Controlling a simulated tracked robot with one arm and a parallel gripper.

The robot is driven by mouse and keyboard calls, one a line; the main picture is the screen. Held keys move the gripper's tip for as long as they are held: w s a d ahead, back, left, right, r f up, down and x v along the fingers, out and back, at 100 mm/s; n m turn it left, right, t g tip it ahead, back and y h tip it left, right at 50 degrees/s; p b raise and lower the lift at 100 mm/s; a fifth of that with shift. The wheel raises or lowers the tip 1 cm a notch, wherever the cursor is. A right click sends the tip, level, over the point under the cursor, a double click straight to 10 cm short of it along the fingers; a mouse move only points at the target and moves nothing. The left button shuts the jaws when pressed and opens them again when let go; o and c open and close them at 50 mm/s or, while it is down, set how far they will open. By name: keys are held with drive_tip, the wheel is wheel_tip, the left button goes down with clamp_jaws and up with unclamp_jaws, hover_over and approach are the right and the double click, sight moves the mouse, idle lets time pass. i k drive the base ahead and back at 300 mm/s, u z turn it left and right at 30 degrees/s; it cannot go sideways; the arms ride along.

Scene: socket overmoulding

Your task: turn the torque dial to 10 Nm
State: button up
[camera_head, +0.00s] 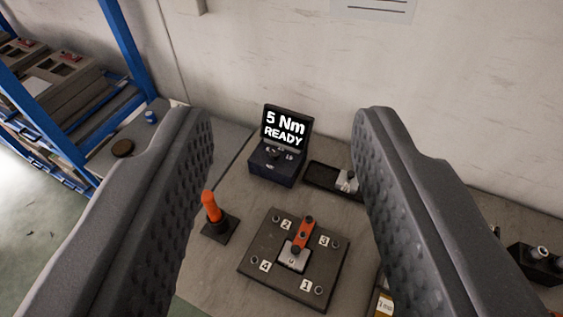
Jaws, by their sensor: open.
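The torque controller (276,168) is a dark blue box at the back of the bench, near the wall. Its tilted black screen (286,127) reads "5 Nm READY". The torque dial (272,153) appears to be the small dark knob on the sloped panel below the screen; its markings are too small to read. My gripper (283,135) is open, with one ridged grey finger on each side of the picture. Nothing is between the fingers in contact; the controller shows beyond them, apart from both.
A dark plate (255,262) with numbered bolts and an orange-and-black part stands in front of the controller. An orange-handled tool (211,208) stands upright at left. A black tray (322,177) lies right of the controller. A blue rack (130,45) stands far left.

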sight(276, 154)
drive_tip(key=k, duration=0.95)
drive_tip(key=z, duration=0.7)
drive_tip(key=i, duration=1.45)
drive_tip(key=u, duration=0.55)
